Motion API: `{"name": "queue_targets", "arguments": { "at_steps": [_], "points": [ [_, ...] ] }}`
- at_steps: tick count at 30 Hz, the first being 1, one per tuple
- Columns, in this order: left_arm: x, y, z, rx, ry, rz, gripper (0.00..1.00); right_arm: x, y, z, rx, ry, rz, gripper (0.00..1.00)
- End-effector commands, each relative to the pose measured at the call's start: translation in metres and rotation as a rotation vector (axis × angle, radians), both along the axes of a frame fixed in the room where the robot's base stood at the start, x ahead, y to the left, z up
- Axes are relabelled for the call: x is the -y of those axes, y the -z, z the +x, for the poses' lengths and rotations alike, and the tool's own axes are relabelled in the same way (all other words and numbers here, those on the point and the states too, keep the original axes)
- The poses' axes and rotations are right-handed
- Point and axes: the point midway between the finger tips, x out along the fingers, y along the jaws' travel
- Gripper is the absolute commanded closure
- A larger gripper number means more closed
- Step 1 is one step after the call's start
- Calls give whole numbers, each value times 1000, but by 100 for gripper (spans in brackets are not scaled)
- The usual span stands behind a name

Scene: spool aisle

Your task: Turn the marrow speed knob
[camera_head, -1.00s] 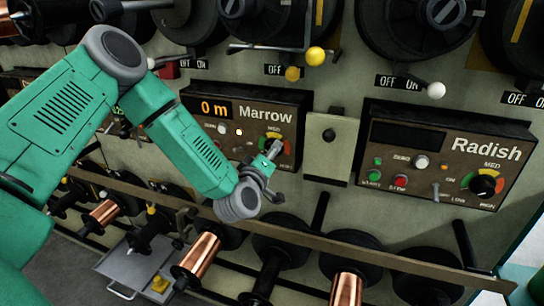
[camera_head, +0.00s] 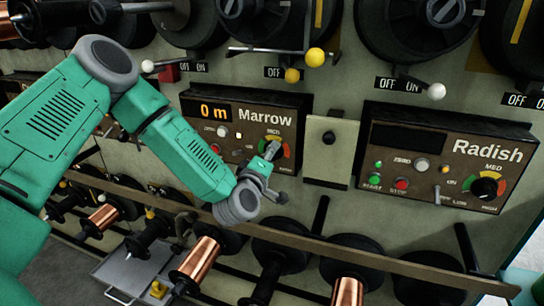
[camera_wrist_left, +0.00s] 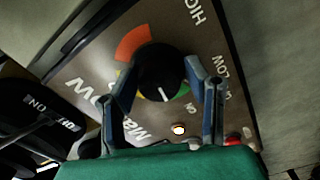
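The Marrow panel (camera_head: 215,136) reads "0 m" on its display. Its black speed knob shows in the left wrist view (camera_wrist_left: 160,72), with a white pointer mark near the green part of the coloured scale. My left gripper (camera_head: 270,152) is at this knob and mostly hides it in the head view. In the left wrist view my left gripper (camera_wrist_left: 166,72) is open, with one finger on each side of the knob. I cannot tell whether the fingers touch it.
The Radish panel (camera_head: 445,153), with its own knob (camera_head: 484,187), is to the right. A pale box (camera_head: 328,148) stands between the panels. Lever switches with white and yellow balls (camera_head: 315,56) stick out above. A rail (camera_head: 350,247) and copper spools (camera_head: 201,259) lie below.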

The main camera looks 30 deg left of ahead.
Motion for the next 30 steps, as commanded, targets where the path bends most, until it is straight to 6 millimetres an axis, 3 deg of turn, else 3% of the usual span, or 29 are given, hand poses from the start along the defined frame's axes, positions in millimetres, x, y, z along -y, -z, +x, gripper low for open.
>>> {"name": "queue_targets", "arguments": {
  "at_steps": [10,14,24,30],
  "points": [
    [1,0,-2,0,3,0,44,0,0,-1,2,0,0,100],
    [4,1,-11,-3,4,0,44,0,0,-2,2,0,1,100],
    [19,3,-78,-6,5,-1,44,0,-1,-2,3,0,0,100],
    [25,3,-106,-4,4,-2,44,0,-1,-1,3,0,0,100]
  ]
}}
